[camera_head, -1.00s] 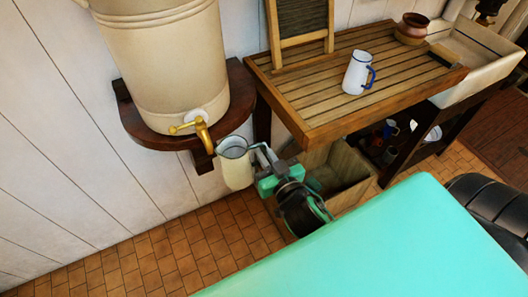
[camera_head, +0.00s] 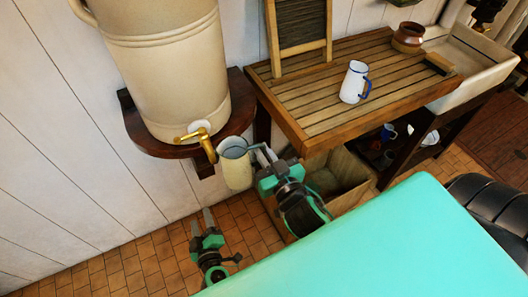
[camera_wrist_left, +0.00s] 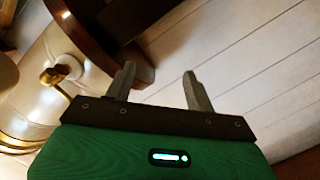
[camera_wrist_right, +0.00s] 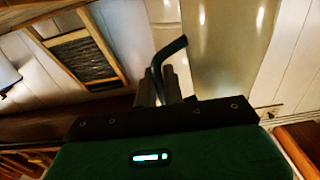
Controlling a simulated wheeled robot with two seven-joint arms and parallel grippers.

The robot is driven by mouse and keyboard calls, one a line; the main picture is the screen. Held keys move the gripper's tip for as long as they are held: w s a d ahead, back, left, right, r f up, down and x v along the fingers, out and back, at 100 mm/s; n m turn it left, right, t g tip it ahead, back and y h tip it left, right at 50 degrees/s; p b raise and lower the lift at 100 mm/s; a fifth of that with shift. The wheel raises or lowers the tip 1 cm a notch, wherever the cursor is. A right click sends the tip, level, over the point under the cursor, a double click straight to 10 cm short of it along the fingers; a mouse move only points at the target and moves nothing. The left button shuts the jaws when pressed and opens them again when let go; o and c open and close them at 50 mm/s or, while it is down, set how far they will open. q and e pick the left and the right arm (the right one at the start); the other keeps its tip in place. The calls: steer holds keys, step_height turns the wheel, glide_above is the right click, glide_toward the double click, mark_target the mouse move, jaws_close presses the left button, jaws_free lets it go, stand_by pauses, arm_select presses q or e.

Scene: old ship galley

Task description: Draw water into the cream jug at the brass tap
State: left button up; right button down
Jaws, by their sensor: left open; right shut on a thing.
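The cream jug (camera_head: 236,174) hangs upright just right of the brass tap's (camera_head: 207,148) spout in the head view, its rim near spout height. My right gripper (camera_head: 264,156) is shut on the jug's handle; the dark handle (camera_wrist_right: 172,50) shows between the fingers in the right wrist view. The inside looks grey; I cannot tell whether it holds water. No stream shows. My left gripper (camera_head: 202,222) is open and empty, below and in front of the tap. The left wrist view shows the tap (camera_wrist_left: 55,74) to the left of the open fingers (camera_wrist_left: 160,88).
The urn (camera_head: 175,75) stands on a dark wall shelf (camera_head: 238,110). A slatted counter (camera_head: 320,95) on the right holds a white jug (camera_head: 353,82), a washboard (camera_head: 300,25) and a brown pot (camera_head: 408,37). A wooden crate (camera_head: 350,170) stands beneath.

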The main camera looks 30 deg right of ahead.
mark_target(264, 145)
step_height(264, 145, up, 3)
steer(key=shift+f+p, duration=0.2)
steer(key=shift+p, duration=0.85)
arm_select(q)
steer(key=s+d+r+n+y+p, duration=0.1)
steer(key=d+r+n, duration=0.15)
steer(key=r, duration=0.65)
steer(key=s+d+r+n+g+y, duration=0.1)
steer(key=r+n, duration=0.3)
steer(key=r, duration=0.5)
steer(key=s+d+r+n+p, duration=0.1)
steer(key=r+n, duration=0.3)
steer(key=r, duration=0.6)
arm_select(e)
steer(key=shift+r, duration=0.85)
steer(key=shift+f+b, duration=0.25)
steer(key=shift+b, duration=0.25)
steer(key=shift+f+b, duration=0.8)
steer(key=shift+f, duration=0.05)
arm_select(q)
steer(key=shift+x, duration=2.95)
arm_select(e)
steer(key=shift+f, duration=0.2)
arm_select(q)
steer(key=shift+d+f, duration=0.15)
steer(key=shift+f, duration=0.05)
